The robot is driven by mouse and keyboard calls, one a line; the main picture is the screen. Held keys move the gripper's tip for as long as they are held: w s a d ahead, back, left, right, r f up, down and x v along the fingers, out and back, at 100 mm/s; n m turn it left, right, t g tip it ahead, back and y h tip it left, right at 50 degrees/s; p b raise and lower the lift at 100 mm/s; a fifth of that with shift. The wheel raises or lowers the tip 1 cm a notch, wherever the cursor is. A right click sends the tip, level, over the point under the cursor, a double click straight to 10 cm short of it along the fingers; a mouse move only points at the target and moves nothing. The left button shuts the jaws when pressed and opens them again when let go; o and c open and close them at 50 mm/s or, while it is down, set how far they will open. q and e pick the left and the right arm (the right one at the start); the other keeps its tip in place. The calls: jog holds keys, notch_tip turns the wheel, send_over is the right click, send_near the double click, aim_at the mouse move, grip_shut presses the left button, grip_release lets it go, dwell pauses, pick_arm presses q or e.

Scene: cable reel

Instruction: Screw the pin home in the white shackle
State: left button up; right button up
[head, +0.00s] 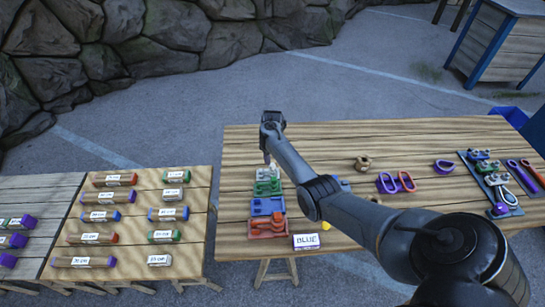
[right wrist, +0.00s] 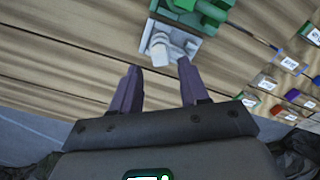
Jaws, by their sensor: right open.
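The white shackle (head: 268,173) sits on its pale block at the far end of a row of coloured blocks on the wooden table. In the right wrist view the white shackle (right wrist: 162,46) lies just beyond my fingertips, roughly between them. Its pin is too small to make out, so I cannot tell how far in it is. My right gripper (head: 267,158) reaches down over the white block in the head view. In the right wrist view its two purple-grey fingers (right wrist: 158,68) are apart with nothing between them. My left gripper is out of view.
Purple and orange shackles (head: 396,182) lie to the right. My right arm crosses the table's middle.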

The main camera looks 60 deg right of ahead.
aim_at(272, 164)
jog(key=shift+f, duration=0.1)
dwell(0.3)
jog(key=shift+f+b, duration=1.55)
jog(key=shift+f, duration=0.6)
jog(key=shift+w, duration=0.1)
grip_shut()
